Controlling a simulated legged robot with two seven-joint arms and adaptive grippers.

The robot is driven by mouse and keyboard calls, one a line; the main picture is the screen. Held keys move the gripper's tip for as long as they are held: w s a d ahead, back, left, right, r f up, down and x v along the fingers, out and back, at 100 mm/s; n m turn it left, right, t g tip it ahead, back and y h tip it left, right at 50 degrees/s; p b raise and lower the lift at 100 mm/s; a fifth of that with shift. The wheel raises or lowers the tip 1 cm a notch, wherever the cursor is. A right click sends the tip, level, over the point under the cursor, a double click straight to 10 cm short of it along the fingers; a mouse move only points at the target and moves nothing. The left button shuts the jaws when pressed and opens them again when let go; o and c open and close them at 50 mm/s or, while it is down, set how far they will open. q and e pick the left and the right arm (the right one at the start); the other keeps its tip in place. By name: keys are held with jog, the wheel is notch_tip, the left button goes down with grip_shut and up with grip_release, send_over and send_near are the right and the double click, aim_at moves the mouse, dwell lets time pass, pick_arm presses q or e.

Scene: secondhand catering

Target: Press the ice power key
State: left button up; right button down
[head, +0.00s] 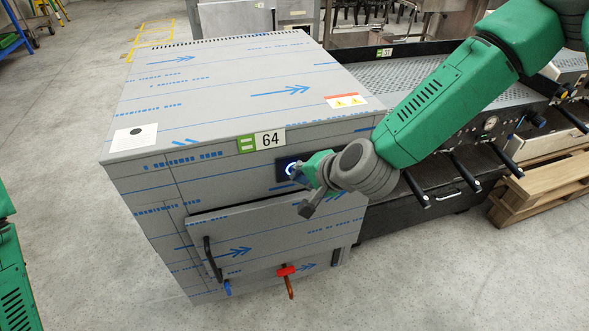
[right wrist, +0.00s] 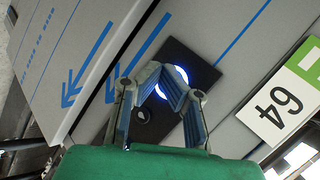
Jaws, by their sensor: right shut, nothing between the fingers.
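The ice machine (head: 230,90) is a large grey box wrapped in film with blue arrows and print. Its power key (head: 291,169) is a round button with a glowing blue-white ring on a small black panel on the front. My right gripper (head: 298,174) is shut and empty, with its fingertips at the key. In the right wrist view the fingertips (right wrist: 162,82) overlap the lit ring (right wrist: 183,74) and partly hide the key. I cannot tell whether they touch it. My left gripper is out of view; only green arm parts show at the left edge.
A white and green label "64" (head: 268,141) is on the machine above the panel. A door with a black handle (head: 212,258) and a red valve (head: 287,271) are lower down. Grey floor is free in front.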

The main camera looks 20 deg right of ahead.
jog(key=shift+s+a, duration=0.1)
jog(key=shift+s, duration=0.4)
jog(key=s, duration=0.6)
jog(key=shift+p, duration=0.45)
jog(key=s+d+f+n+g+h+p, duration=0.1)
jog(key=s+d+f+n+g, duration=0.35)
jog(key=s+f, duration=0.65)
jog(key=s+d+f+n+g+h+p, duration=0.1)
jog(key=s+d+f+n+g+h, duration=0.2)
jog(key=s, duration=1.1)
jog(key=d+n, duration=0.3)
jog(key=d, duration=0.3)
jog(key=shift+d+f+n+g, duration=0.25)
jog(key=shift+n+g, duration=0.1)
